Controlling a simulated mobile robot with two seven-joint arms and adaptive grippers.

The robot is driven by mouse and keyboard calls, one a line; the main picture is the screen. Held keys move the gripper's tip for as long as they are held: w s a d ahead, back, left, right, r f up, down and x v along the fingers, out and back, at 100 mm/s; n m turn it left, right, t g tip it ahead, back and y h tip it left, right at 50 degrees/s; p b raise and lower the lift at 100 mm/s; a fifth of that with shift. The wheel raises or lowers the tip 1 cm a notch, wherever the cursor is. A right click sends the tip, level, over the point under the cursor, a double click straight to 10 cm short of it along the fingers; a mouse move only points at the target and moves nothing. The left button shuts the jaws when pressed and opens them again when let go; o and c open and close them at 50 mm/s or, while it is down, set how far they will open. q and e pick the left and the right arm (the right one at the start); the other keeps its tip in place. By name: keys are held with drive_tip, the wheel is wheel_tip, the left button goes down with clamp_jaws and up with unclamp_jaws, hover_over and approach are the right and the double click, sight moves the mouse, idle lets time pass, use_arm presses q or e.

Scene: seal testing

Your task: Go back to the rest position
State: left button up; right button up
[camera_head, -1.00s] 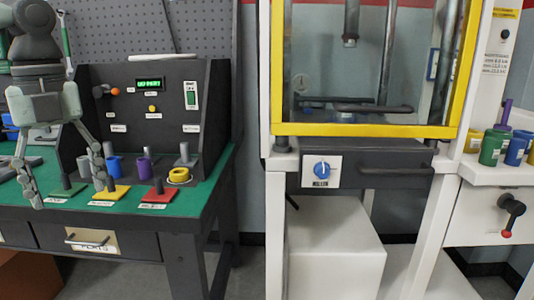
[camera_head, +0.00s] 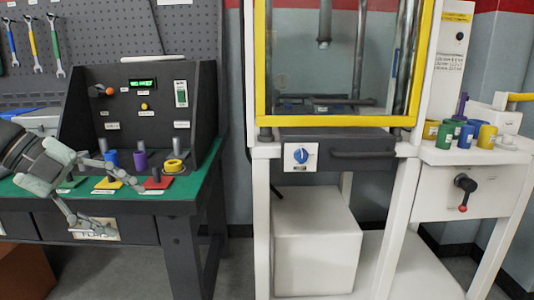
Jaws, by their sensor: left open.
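My left gripper (camera_head: 112,209) comes in from the left, in front of the green-topped workbench (camera_head: 190,196). Its two fingers are spread apart with nothing between them. The fingers overlap the bench's front edge and drawer in the picture. On the bench, a blue cylinder (camera_head: 112,161), a purple cylinder (camera_head: 140,161) and a yellow ring (camera_head: 173,166) stand near the yellow pad (camera_head: 108,184) and red pad (camera_head: 158,182). My right gripper is not in view.
A black control panel (camera_head: 125,110) stands on the bench. The press (camera_head: 335,124) with a yellow frame is in the middle. A white side table (camera_head: 470,155) at right holds several coloured cylinders. A white box (camera_head: 315,240) is under the press.

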use_arm(q)
drive_tip(key=w+a+f+n+t, duration=0.5)
drive_tip(key=w+f+n+t, duration=0.3)
drive_tip(key=t, duration=0.3)
drive_tip(key=s+a+f+n+y, duration=0.2)
drive_tip(key=a+f+n+y, duration=0.1)
drive_tip(key=f+n+y, duration=0.3)
drive_tip(key=s+a+f+n+y, duration=0.2)
drive_tip(key=a+f+n+y, duration=0.25)
drive_tip(key=f, duration=0.35)
drive_tip(key=s+d+f+n+g+y+p, duration=0.1)
drive_tip(key=s+d+f+n+g, duration=0.15)
drive_tip(key=s+f, duration=0.4)
drive_tip(key=s+d+f+n+g, duration=0.2)
drive_tip(key=s+f+g, duration=0.2)
drive_tip(key=f, duration=0.5)
drive_tip(key=s+d+f+n+g+h, duration=0.1)
drive_tip(key=s+d+f+g+h, duration=0.1)
drive_tip(key=s+d+f+g, duration=0.3)
drive_tip(key=s+d+f, duration=0.3)
drive_tip(key=s+d, duration=0.2)
drive_tip(key=s, duration=0.1)
drive_tip(key=shift+s+d+f, duration=0.2)
drive_tip(key=shift+s+d, duration=0.15)
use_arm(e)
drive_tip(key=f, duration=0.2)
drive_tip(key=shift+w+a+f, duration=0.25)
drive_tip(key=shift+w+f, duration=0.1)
